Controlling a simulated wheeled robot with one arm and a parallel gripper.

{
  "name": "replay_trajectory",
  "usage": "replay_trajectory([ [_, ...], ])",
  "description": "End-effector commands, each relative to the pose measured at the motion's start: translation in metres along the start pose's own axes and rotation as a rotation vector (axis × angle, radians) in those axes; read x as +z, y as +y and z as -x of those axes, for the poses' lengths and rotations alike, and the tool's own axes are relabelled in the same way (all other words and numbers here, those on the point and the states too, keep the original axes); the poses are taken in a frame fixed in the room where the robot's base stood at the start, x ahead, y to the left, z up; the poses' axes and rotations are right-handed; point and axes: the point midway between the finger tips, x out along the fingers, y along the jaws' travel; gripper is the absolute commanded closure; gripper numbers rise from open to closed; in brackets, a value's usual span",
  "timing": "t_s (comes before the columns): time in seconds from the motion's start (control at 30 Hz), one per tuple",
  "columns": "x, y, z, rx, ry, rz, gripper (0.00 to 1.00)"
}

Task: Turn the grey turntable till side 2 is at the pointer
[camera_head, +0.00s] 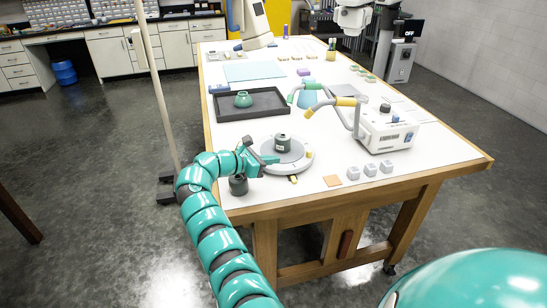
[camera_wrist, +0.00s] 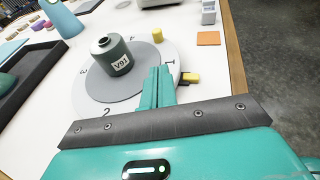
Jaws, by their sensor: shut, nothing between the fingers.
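The turntable (camera_head: 300,164) is a round grey disc with a pale numbered rim; it also shows in the wrist view (camera_wrist: 100,90). A dark grey jar (camera_head: 283,143) labelled V91 stands on it, slightly off centre. In the wrist view, mark 1 is on the right, by a yellow piece (camera_wrist: 192,78) that looks like the pointer, just outside the rim. Mark 2 is at the near side and 3 at the left. A yellow peg (camera_wrist: 157,35) stands on the rim's far right. My gripper (camera_wrist: 158,88) is shut and empty at the near rim, between marks 1 and 2. Contact is unclear.
Another dark jar (camera_head: 238,185) stands near the table's left front edge. A black tray (camera_head: 226,106) with a green pot lies behind the turntable. A white device (camera_head: 385,132) with curved arms stands right, with grey cubes (camera_head: 370,170) and an orange square (camera_head: 332,181) in front.

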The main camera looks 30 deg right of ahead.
Motion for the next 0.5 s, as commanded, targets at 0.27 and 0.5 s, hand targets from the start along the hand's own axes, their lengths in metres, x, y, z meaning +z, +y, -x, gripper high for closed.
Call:
replay_trajectory([
  [0.27,0.002,-0.001,-0.057,-0.004,0.0,0.001,1.0],
  [0.5,0.009,0.0,-0.095,-0.001,0.0,0.0,1.0],
])
